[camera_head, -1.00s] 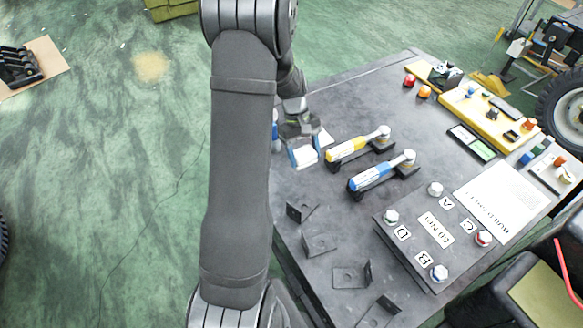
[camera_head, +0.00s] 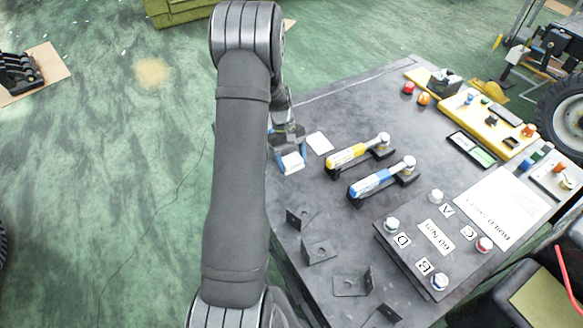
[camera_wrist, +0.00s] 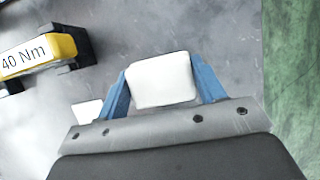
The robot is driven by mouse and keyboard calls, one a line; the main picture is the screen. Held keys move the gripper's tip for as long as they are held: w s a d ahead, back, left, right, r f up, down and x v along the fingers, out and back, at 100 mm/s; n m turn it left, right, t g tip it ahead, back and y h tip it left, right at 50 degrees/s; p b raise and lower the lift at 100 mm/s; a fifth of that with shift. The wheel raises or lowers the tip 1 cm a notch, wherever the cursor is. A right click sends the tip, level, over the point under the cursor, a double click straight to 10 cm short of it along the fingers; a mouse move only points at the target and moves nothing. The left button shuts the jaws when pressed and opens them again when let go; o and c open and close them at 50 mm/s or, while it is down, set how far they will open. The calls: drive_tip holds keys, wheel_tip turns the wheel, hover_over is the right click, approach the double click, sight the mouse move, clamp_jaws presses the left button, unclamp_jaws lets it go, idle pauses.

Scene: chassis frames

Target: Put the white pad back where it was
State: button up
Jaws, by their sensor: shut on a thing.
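My gripper (camera_head: 291,161) is at the left edge of the dark table, left of the two torque wrenches. Its blue fingers are shut on a white pad (camera_head: 292,162). In the wrist view the white pad (camera_wrist: 162,80) sits between the two blue fingers (camera_wrist: 162,88). I cannot tell whether the pad touches the table. A flat white square (camera_head: 319,143) lies on the table just right of and behind my gripper. In the wrist view this square (camera_wrist: 87,110) is partly hidden by the gripper body.
A yellow torque wrench (camera_head: 357,153) and a blue one (camera_head: 382,178) rest on black stands to the right. Several black brackets (camera_head: 318,250) lie in front. A dark plate (camera_head: 432,240) with bolts is at front right. Bare tabletop lies behind the wrenches.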

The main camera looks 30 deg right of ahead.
sight(292, 168)
drive_tip(key=shift+f, duration=2)
drive_tip(key=shift+f, duration=0.15)
drive_tip(key=o, duration=1)
drive_tip(key=v, duration=1.2)
drive_tip(key=x, duration=1.2)
drive_tip(key=shift+r, duration=1.9)
